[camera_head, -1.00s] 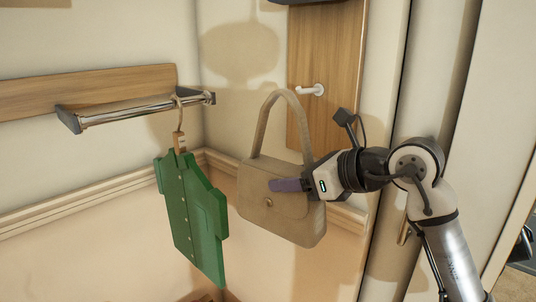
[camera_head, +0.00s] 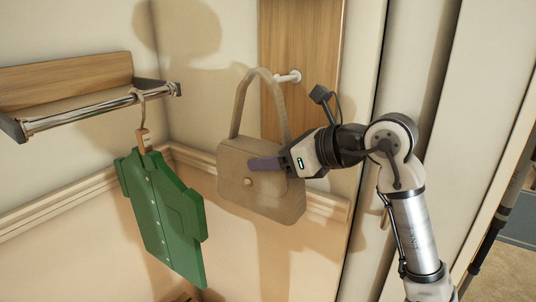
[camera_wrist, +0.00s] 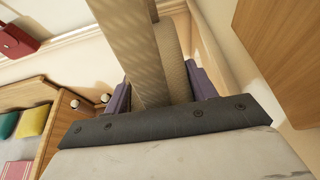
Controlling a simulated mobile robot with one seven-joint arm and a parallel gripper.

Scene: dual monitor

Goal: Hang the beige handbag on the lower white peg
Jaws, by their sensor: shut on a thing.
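The beige handbag (camera_head: 262,193) hangs upright in my gripper (camera_head: 266,163), its handle loop standing up above the body. My gripper is shut on the bag's upper body, below the handle, with a purple finger across its front. In the wrist view the bag (camera_wrist: 152,65) is between the two purple fingers (camera_wrist: 160,92). The lower white peg (camera_head: 290,77) sticks out from the wooden board (camera_head: 300,40), just right of the handle's top. In the head view the handle looks close to the peg; I cannot tell the depth gap.
A green shirt (camera_head: 160,215) hangs on a hanger from a metal rail (camera_head: 90,108) at the left. A wooden shelf board (camera_head: 65,78) is behind the rail. The wrist view shows a red bag (camera_wrist: 15,42) and colored cushions (camera_wrist: 33,120) in the background.

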